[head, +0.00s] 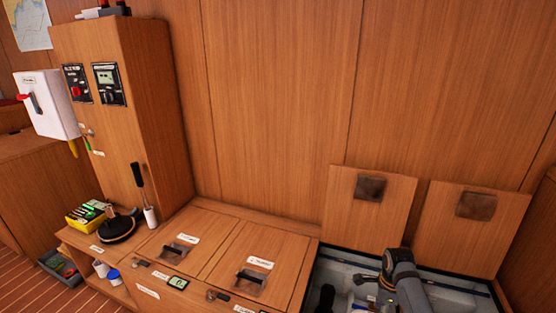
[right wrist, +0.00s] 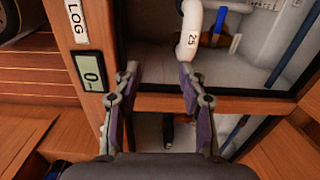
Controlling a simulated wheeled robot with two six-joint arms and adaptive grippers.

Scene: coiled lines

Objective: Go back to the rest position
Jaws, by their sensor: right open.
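My right arm (head: 405,285) reaches down into the open locker at the bottom right of the head view. Its gripper is not clear there. In the right wrist view my right gripper (right wrist: 157,78) is open, with its two fingers apart and nothing held between them. A white curved piece marked 25 (right wrist: 190,30) shows just beyond the right fingertip; I cannot tell whether they touch. My left gripper is not in view.
The open locker (right wrist: 245,75) has a wooden rim and dividers. Two lids (head: 340,225) (head: 450,240) stand raised behind it. Closed lids (head: 215,240) lie to its left. A small display (right wrist: 90,75) reads 0. A tall wooden cabinet (head: 155,110) stands at the left.

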